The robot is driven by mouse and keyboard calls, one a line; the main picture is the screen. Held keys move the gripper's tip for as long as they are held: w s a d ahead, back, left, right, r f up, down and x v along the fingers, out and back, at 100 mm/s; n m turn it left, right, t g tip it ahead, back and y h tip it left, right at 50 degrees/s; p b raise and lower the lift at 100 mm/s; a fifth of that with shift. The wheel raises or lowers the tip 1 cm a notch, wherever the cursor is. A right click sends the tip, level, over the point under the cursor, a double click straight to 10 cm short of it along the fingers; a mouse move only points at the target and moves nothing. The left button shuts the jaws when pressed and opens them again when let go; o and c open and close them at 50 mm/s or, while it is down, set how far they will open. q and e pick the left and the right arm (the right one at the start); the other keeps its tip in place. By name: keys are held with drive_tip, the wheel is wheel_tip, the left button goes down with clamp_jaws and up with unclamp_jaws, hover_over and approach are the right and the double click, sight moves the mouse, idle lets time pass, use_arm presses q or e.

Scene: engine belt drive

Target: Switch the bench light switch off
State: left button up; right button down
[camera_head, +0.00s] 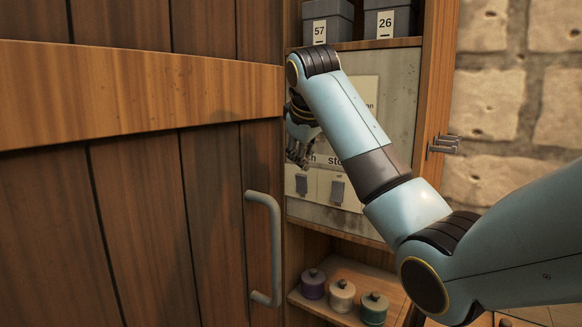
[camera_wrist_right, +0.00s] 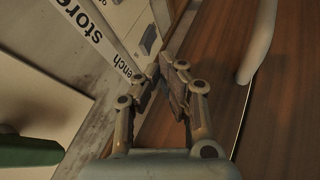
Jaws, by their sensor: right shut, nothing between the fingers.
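The bench light switch (camera_head: 302,184) is a small grey rocker on a pale plate inside the cabinet, under a label of which only "ch" shows in the head view. A similar grey switch (camera_head: 338,190) sits to its right under "store". My right gripper (camera_head: 298,158) is shut and empty, just above the bench switch, in front of the label strip. In the right wrist view the closed fingertips (camera_wrist_right: 166,77) are close to the word "bench", and a grey switch (camera_wrist_right: 150,41) shows just beyond them. I cannot tell whether they touch anything. My left gripper is out of view.
A wooden door (camera_head: 140,200) with a grey handle (camera_head: 264,250) stands close on the left. Grey numbered boxes (camera_head: 328,25) fill the shelf above. Several lidded jars (camera_head: 342,296) stand on the shelf below. A green object (camera_wrist_right: 28,150) shows in the wrist view.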

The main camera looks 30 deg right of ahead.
sight(299, 179)
drive_tip(key=p+x, duration=0.1)
drive_tip(key=x, duration=0.3)
drive_tip(key=p+x, duration=0.1)
drive_tip(key=x, duration=0.4)
drive_tip(key=shift+w+r, duration=0.15)
drive_tip(key=shift+w, duration=0.25)
drive_tip(key=shift+w+d, duration=0.1)
